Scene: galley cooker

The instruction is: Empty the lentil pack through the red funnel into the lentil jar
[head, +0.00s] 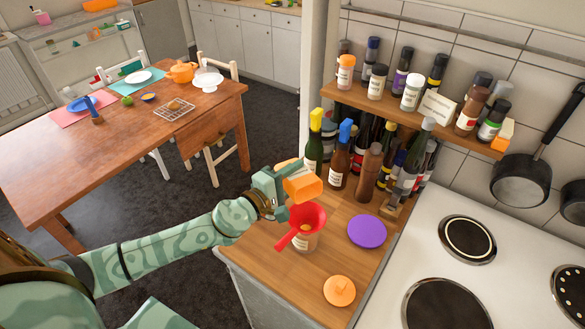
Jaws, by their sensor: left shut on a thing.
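My left gripper (276,192) is shut on the lentil pack (303,187), an orange pack with a pale part showing behind the jaws. The pack is tilted, above and close to the red funnel (308,219). The funnel sits in the mouth of the lentil jar (304,242), a jar with a pale label on the wooden counter. The funnel hides the jar's top, and I cannot see whether anything is flowing. My right gripper is not in view.
A purple disc (367,231) and an orange lid with a knob (340,290) lie on the counter (290,285). Several bottles stand behind, below a spice shelf (385,105). The white hob (400,270) is at right. A dining table (120,140) stands at left.

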